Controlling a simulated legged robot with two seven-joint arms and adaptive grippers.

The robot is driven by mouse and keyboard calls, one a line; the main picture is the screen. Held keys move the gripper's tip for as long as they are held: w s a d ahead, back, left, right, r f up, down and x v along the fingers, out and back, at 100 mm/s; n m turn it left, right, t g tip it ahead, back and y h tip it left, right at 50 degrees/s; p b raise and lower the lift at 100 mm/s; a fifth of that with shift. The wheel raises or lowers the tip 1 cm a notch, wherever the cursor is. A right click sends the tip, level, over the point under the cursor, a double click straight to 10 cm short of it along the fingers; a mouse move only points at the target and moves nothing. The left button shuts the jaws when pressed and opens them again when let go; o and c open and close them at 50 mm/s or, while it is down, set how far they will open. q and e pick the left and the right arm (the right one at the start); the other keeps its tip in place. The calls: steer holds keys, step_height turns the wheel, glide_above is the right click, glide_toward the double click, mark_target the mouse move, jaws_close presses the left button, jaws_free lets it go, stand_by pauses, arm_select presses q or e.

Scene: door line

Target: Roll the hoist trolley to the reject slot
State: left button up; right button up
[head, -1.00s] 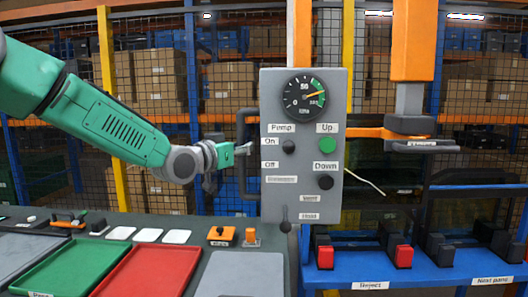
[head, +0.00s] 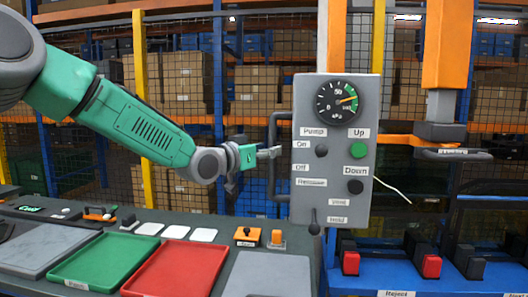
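The hoist's grey control box (head: 334,200) hangs upright in the middle, with a gauge, Up and Down buttons and a small lever below. A dark loop handle (head: 281,192) stands out from its left side. My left gripper (head: 271,153) reaches in from the left, its fingertips at the upper part of this handle. Whether the fingers are closed around the bar is too small to tell. An orange column (head: 447,45) with a dark gripping head (head: 440,131) hangs right of the box. The Reject label (head: 397,293) is on the blue bench at the lower right. My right gripper is out of view.
A dark table holds a green tray (head: 103,262), a red tray (head: 170,269) and a grey plate (head: 268,277). Red and black blocks (head: 432,266) stand on the blue bench (head: 375,275). Mesh fencing and racks of boxes (head: 180,85) stand behind.

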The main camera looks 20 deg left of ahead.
arm_select(q)
steer(key=d+v, duration=0.1)
steer(key=v, duration=0.9)
steer(key=shift+s+d, duration=0.3)
steer(key=shift+s, duration=0.1)
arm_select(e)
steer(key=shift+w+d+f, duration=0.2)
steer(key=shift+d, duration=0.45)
arm_select(q)
steer(key=shift+a, duration=0.15)
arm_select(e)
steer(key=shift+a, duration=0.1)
